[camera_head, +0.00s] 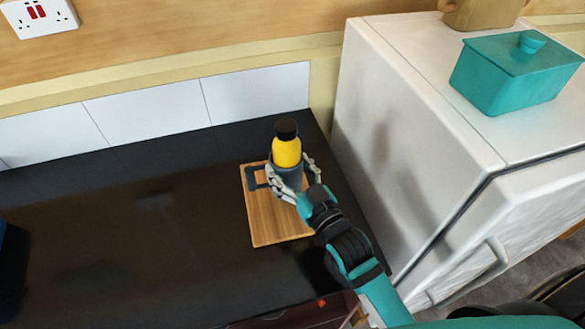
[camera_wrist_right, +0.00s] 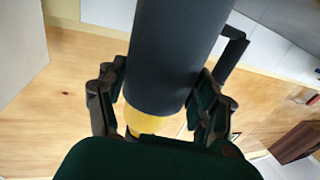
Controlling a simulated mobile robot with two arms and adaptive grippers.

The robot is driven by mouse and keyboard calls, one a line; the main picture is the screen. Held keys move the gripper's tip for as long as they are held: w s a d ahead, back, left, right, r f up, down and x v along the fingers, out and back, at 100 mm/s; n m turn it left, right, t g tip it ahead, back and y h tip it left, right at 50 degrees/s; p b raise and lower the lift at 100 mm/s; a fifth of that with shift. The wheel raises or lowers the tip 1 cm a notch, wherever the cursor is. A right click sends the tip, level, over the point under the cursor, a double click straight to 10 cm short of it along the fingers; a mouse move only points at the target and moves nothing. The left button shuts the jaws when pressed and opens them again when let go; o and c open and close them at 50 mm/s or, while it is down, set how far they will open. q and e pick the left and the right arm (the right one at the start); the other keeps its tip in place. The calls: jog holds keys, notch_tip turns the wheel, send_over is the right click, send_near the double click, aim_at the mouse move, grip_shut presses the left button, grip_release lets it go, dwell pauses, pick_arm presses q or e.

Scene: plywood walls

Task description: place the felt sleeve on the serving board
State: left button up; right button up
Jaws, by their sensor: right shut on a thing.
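The felt sleeve (camera_head: 289,176) is a dark grey cylinder with a side handle, fitted around the lower part of a yellow bottle (camera_head: 286,152) with a black cap. My right gripper (camera_head: 290,174) is shut on it, with fingers on both sides. In the right wrist view, the sleeve (camera_wrist_right: 178,55) fills the middle between the fingers, and the bottle's yellow shows beyond its rim. The wooden serving board (camera_head: 275,220) lies on the black counter. The sleeve appears upright over the board's far end; whether it touches the board I cannot tell. My left gripper is not in view.
A white fridge (camera_head: 400,130) stands close on the right, with a teal lidded box (camera_head: 515,75) and a wooden object (camera_head: 482,12) on top. White tiles (camera_head: 150,110) line the back wall. The black counter (camera_head: 120,240) is mostly clear left of the board; a blue thing shows at its left edge.

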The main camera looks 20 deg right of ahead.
aim_at(298, 183)
jog(key=shift+w+d, duration=0.4)
jog(key=shift+w, duration=0.3)
notch_tip(298, 183, down, 3)
jog(key=shift+r+p, duration=0.1)
jog(key=shift+p, duration=0.4)
jog(key=shift+f, duration=0.3)
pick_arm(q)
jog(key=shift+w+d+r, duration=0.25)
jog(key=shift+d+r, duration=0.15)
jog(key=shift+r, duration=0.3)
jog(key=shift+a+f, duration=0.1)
pick_arm(e)
jog(key=shift+f, duration=0.2)
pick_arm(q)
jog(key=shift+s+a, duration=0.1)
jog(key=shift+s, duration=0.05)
pick_arm(e)
jog(key=o, duration=1.2)
jog(key=b+v, duration=0.2)
jog(key=v, duration=0.9)
jog(key=shift+f+b, duration=0.1)
jog(key=shift+b, duration=0.3)
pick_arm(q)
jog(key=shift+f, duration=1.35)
pick_arm(e)
jog(key=shift+s+d, duration=0.1)
jog(key=shift+s, duration=0.45)
